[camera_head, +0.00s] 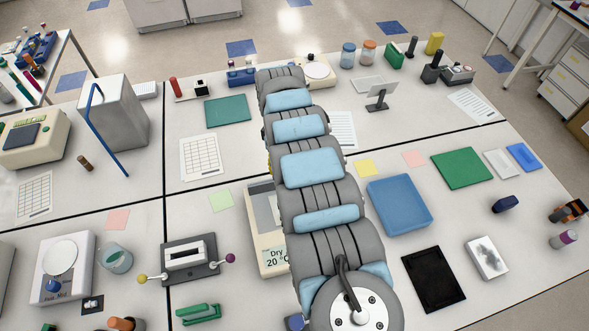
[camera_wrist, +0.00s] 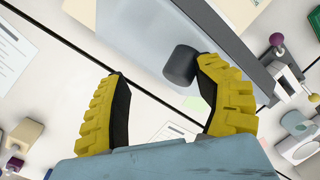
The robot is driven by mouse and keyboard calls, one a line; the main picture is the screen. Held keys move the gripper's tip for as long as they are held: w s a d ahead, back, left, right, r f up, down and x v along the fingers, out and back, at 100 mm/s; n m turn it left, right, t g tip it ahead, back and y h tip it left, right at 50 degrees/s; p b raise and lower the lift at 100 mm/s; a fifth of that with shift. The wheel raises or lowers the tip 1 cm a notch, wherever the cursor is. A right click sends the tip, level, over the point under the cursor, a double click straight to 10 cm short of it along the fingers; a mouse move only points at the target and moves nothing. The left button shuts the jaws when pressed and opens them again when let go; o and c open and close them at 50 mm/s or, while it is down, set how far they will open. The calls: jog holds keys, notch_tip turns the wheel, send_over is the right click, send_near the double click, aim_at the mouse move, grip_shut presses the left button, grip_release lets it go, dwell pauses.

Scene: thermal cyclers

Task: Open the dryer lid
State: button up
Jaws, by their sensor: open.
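A beige machine (camera_head: 268,243) with a display reading "Dry 20 °C" stands mid-table in the head view, and I take it as the dryer. My arm covers its right part. In the wrist view a grey box-like body (camera_wrist: 140,35) fills the top. A dark cylindrical knob (camera_wrist: 182,66) sticks out from it; I cannot tell for certain that this is the dryer's lid and handle. My gripper (camera_wrist: 160,80) has its yellow fingers wide apart and nothing held. The knob appears between the fingertips, closer to the right one; contact is unclear. The head view mostly hides the gripper behind my arm.
A device with a purple and a yellow knob (camera_head: 190,260) stands left of the dryer. A blue tray (camera_head: 400,205) and a black tablet (camera_head: 433,279) lie to the right. A tall grey box (camera_head: 112,112) with a blue bar stands farther left.

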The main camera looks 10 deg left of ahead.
jog(key=shift+a+f, duration=0.3)
jog(key=shift+a, duration=0.05)
jog(key=shift+s+a+f, duration=0.1)
jog(key=shift+a, duration=0.15)
jog(key=shift+c, duration=0.3)
jog(key=shift+s+a, duration=0.2)
jog(key=shift+a, duration=0.3)
grip_shut()
jog(key=shift+d+r, duration=0.25)
jog(key=shift+d, duration=0.15)
jog(key=shift+o, duration=1.3)
grip_release()
jog(key=shift+w+d+r, duration=0.15)
jog(key=shift+d, duration=0.1)
jog(key=shift+o, duration=1.4)
jog(key=shift+w+d, duration=0.1)
jog(key=shift+d, duration=0.45)
jog(key=shift+a, duration=0.1)
